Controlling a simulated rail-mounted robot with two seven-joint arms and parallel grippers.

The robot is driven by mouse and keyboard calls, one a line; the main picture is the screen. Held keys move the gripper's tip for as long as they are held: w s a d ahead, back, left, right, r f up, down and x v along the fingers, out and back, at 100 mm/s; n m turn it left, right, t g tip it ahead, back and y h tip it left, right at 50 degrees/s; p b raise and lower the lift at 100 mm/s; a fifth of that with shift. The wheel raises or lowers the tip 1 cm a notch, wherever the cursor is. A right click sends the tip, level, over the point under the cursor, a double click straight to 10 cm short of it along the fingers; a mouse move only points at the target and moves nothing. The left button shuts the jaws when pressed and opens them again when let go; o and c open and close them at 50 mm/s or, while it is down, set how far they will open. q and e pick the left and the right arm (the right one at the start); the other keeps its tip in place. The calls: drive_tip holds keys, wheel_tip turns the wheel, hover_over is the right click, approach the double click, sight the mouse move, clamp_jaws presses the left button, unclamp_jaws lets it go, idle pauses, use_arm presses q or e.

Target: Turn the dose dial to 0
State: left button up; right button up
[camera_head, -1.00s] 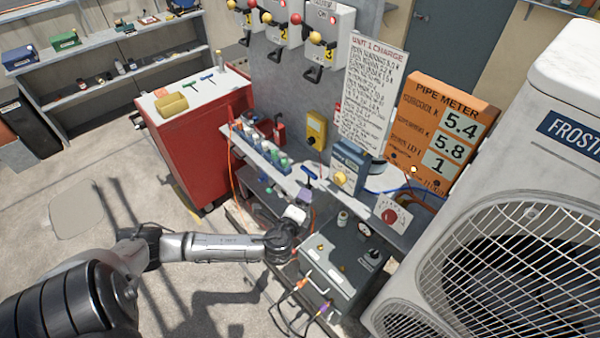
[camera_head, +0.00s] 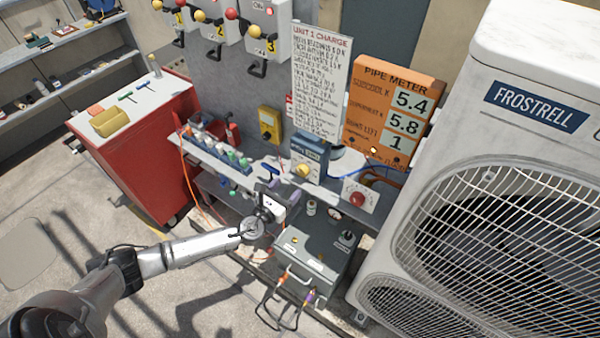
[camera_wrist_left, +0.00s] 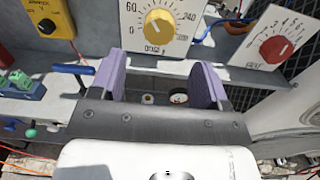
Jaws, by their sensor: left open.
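The dose dial is a yellow round knob (camera_head: 303,170) on the front of a blue box (camera_head: 310,151) on the bench shelf. In the left wrist view the dose dial (camera_wrist_left: 159,23) sits at the top centre on a white plate with 0, 60 and 240 around it; its pointer setting is too unclear to read. My left gripper (camera_head: 271,190) is open, in front of and to the left of the dial, apart from it. Its two purple fingers (camera_wrist_left: 160,80) show in the wrist view with nothing held between them. My right gripper is not in view.
A red knob (camera_head: 356,199) on a white scale plate stands to the right. A grey box (camera_head: 310,255) is below. A large condenser (camera_head: 480,150) fills the right.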

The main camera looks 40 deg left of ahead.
sight(300, 173)
use_arm(q)
drive_tip(key=w, duration=0.8)
drive_tip(key=shift+a, duration=0.4)
drive_tip(key=shift+c, duration=0.2)
drive_tip(key=c, duration=0.9)
